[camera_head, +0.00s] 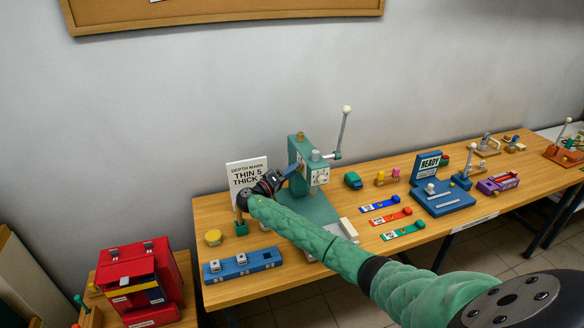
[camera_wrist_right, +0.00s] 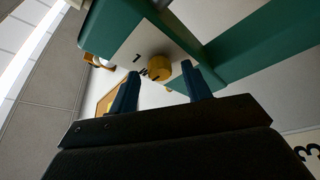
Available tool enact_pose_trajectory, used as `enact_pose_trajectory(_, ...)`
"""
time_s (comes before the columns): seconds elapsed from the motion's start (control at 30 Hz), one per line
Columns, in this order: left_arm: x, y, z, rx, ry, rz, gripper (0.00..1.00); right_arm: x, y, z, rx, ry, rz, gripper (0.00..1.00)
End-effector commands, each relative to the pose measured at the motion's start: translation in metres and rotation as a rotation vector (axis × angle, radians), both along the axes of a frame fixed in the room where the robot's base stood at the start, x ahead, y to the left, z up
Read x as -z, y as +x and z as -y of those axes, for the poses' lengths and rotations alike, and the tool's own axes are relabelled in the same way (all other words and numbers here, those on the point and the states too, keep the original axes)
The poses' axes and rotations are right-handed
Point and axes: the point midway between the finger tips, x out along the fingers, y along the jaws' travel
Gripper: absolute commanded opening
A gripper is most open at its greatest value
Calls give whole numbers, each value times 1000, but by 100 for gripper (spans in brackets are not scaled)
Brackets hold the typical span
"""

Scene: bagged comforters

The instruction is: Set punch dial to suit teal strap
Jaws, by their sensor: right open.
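My right gripper (camera_head: 296,169) is beside the press head. Its open fingers (camera_wrist_right: 160,72) stand on either side of the knob; contact cannot be told. The teal strap (camera_head: 403,230) lies flat on the table, nearest the front of three straps. My left gripper is not in view.
A sign (camera_head: 246,171) reads "THIN 5" and "THICK", the rest hidden by my gripper. Blue (camera_head: 380,203) and red (camera_head: 391,217) straps lie behind the teal one. A press lever (camera_head: 343,132) rises right of the press. A blue block (camera_head: 242,264) lies at front left.

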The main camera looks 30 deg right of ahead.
Motion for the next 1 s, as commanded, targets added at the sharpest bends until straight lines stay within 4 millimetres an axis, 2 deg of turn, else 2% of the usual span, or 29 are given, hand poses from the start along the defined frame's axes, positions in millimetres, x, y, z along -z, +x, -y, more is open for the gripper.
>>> enact_pose_trajectory(0.37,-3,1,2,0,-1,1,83,0,0,5,-1,1,0,49)
enact_pose_trajectory(0.47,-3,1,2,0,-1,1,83,0,0,5,0,0,0,33)
enact_pose_trajectory(0.6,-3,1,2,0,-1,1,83,0,0,5,0,1,0,5)
enact_pose_trajectory(1.0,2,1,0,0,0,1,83,1,0,4,0,14,-52,4)
